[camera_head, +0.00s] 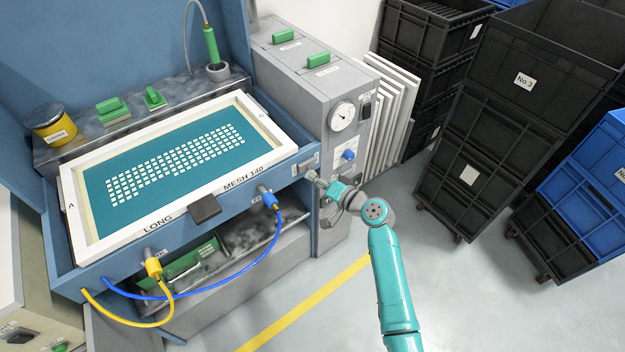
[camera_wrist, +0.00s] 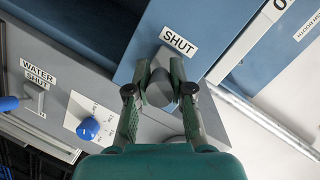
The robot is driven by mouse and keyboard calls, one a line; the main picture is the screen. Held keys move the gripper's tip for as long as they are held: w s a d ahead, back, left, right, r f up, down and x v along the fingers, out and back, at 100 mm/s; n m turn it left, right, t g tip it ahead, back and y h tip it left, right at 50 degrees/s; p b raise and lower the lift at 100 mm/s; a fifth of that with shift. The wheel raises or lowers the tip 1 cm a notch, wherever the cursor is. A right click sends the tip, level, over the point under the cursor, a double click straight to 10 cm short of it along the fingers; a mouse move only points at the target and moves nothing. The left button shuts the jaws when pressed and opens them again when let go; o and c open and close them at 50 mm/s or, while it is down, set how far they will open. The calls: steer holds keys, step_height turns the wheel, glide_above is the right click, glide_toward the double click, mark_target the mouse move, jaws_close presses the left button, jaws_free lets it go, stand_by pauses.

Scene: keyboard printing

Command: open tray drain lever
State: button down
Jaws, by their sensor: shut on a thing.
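My gripper (camera_wrist: 162,84) is shut on a small grey lever (camera_wrist: 158,92), which sits between its fingertips in the wrist view. A white label reading SHUT (camera_wrist: 178,41) is on the blue panel just beyond the lever. In the head view my gripper (camera_head: 322,184) is at the right front corner of the blue washing tray (camera_head: 296,166). The fingers and wrist hide most of the lever there, so its exact angle is hard to tell.
A white-framed screen (camera_head: 75,222) lies in the tray. A grey cabinet with a gauge (camera_head: 342,116) and blue knob (camera_head: 348,155) stands close by; the wrist view shows a WATER lever (camera_wrist: 36,98). Hoses hang in front. Black crates (camera_head: 490,125) stand right, with floor between.

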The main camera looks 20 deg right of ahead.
steer(key=shift+w+d+n+g+y, duration=0.3)
steer(key=shift+d+n+g+y, duration=0.3)
steer(key=shift+n+g+y, duration=0.7)
steer(key=shift+w+d+n+g+y, duration=0.3)
steer(key=shift+d+n+g+y, duration=0.3)
steer(key=shift+n+g+y, duration=0.65)
steer(key=shift+w+d+n+g+y, duration=0.3)
steer(key=shift+d+n+g+y, duration=0.3)
steer(key=shift+n+g+y, duration=0.7)
steer(key=shift+n, duration=0.35)
steer(key=c, duration=1)
jaws_free()
steer(key=shift+d, duration=0.1)
steer(key=v, duration=1.1)
steer(key=shift+s+d+r, duration=0.15)
steer(key=shift+d+r, duration=0.1)
steer(key=shift+d, duration=0.1)
